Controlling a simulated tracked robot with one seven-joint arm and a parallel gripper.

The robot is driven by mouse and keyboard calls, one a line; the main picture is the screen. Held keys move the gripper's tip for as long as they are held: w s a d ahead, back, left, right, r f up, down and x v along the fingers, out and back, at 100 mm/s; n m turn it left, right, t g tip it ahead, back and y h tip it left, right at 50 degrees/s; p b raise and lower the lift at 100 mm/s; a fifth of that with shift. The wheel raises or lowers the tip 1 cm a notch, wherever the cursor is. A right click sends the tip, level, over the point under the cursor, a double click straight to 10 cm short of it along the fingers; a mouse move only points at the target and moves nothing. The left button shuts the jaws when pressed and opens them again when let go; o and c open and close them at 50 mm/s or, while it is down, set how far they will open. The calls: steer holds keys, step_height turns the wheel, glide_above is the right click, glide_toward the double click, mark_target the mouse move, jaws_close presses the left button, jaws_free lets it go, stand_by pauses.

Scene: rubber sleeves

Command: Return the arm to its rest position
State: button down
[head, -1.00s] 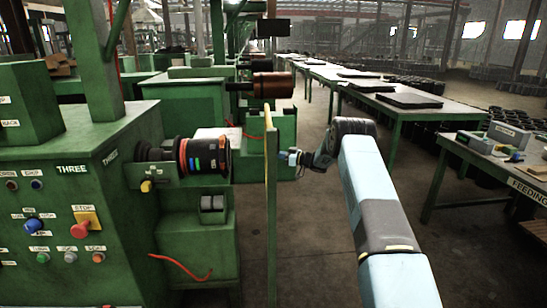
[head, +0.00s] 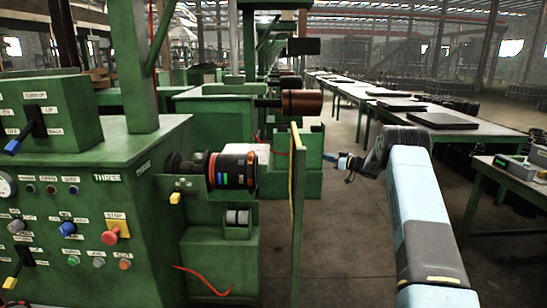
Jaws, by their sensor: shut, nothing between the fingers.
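My arm (head: 425,215), light blue and grey, reaches forward from the lower right in the head view. My gripper (head: 349,176) is small at its far end, just right of the green post with a yellow edge. It is shut and holds nothing. It hangs in free air over the aisle and touches nothing that I can see. Its fingers are too small to make out in detail.
The green machine marked THREE (head: 100,215) stands at the left with a dark roller (head: 232,170). The green post (head: 296,215) stands close left of my gripper. Tables (head: 440,130) line the right. The aisle floor (head: 350,260) is clear.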

steer(key=s+r+m+t+h, duration=0.2)
steer(key=s+r+h, duration=0.15)
steer(key=r, duration=0.75)
steer(key=s+r+m+t+h, duration=0.25)
steer(key=r+h, duration=0.25)
steer(key=r, duration=0.7)
steer(key=s+r+m+g+h, duration=0.1)
steer(key=s+r+m+h, duration=0.15)
steer(key=s+r, duration=0.4)
steer(key=s+r+m+g+h, duration=0.1)
steer(key=s+r+h, duration=0.2)
steer(key=s, duration=0.6)
steer(key=s+a+f+m+g+h, duration=0.15)
steer(key=s+g, duration=0.25)
steer(key=s, duration=1.9)
steer(key=s+a+f+g, duration=0.1)
steer(key=s+a+f, duration=0.1)
steer(key=s, duration=0.7)
steer(key=s+a+f+g+y, duration=0.1)
steer(key=s+a+f+g, duration=0.1)
steer(key=s+f, duration=0.3)
steer(key=s+a+f+g+y, duration=0.1)
steer(key=s+f, duration=0.3)
steer(key=s, duration=0.9)
steer(key=shift+s+a+g, duration=0.3)
steer(key=shift+a+g, duration=0.25)
steer(key=shift+a, duration=0.25)
steer(key=shift+m+y, duration=0.25)
